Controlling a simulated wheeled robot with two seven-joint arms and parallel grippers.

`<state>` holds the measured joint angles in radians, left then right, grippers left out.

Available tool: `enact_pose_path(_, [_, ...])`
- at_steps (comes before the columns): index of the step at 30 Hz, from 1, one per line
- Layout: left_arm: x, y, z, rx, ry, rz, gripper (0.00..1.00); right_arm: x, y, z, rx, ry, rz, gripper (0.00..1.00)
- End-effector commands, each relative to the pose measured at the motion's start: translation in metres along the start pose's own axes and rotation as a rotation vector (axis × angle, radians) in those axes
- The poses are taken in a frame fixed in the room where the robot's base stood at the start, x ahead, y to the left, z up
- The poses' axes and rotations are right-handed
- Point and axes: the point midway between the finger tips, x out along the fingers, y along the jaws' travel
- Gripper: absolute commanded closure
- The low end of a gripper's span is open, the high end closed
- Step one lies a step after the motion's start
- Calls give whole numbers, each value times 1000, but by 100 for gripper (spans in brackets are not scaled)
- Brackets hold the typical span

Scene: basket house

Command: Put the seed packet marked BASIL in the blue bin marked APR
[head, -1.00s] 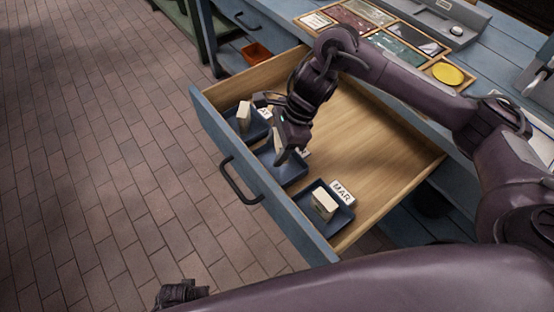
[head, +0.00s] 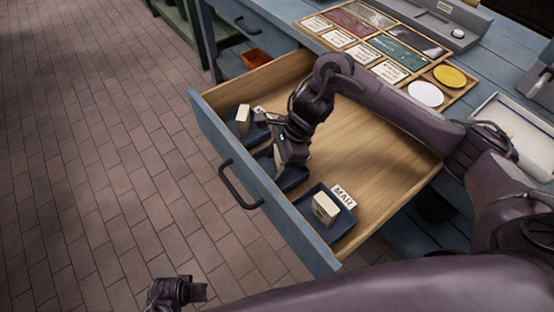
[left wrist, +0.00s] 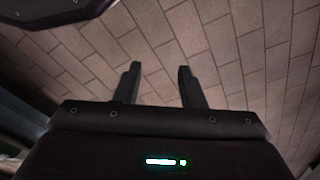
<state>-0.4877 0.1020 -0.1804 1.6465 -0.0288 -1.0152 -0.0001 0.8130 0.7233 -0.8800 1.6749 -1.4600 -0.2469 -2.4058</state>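My right gripper (head: 280,168) reaches down into the open drawer, over the middle blue bin (head: 290,184). The wrist hides the fingertips and most of that bin, including its label, so I cannot tell whether the fingers hold anything. A left blue bin (head: 258,131) holds an upright cream packet (head: 243,120); its label is mostly hidden. A right blue bin (head: 343,228), labelled MAR (head: 342,196), holds another cream packet (head: 325,208). No BASIL or APR marking is readable. My left gripper (head: 178,292) is low over the floor; the left wrist view shows its fingers (left wrist: 158,85) apart and empty.
The wooden drawer (head: 385,165) stands open with bare floor behind the bins. On the blue bench above, a divided wooden tray (head: 437,104) holds cards, a yellow disc (head: 449,77) and a white disc (head: 426,94). A small orange container (head: 256,57) sits behind the drawer.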

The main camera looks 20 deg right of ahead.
Motion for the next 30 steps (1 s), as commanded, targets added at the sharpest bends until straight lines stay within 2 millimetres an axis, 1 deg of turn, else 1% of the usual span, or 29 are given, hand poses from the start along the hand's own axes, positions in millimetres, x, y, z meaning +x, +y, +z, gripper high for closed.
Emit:
enact_pose_path(11, [-1, 0, 0, 0, 3, 0, 64, -2, 0, 1, 0, 0, 0, 39])
enact_pose_path(14, [13, -3, 8, -7, 0, -5, 64, -17, -2, 1, -3, 2, -5, 39])
enact_pose_path(21, [43, -10, 27, -22, 11, -18, 64, -71, -2, 1, -2, 3, -7, 39])
enact_pose_path(24, [54, -13, 36, -26, 15, -23, 64, -91, -1, 1, -1, 3, -5, 39])
enact_pose_path(27, [62, -15, 44, -30, 21, -27, 64, -106, -1, 1, 0, 2, -4, 39])
enact_pose_path(30, [67, -16, 50, -31, 22, -29, 64, -116, 0, 1, -1, 1, -2, 39])
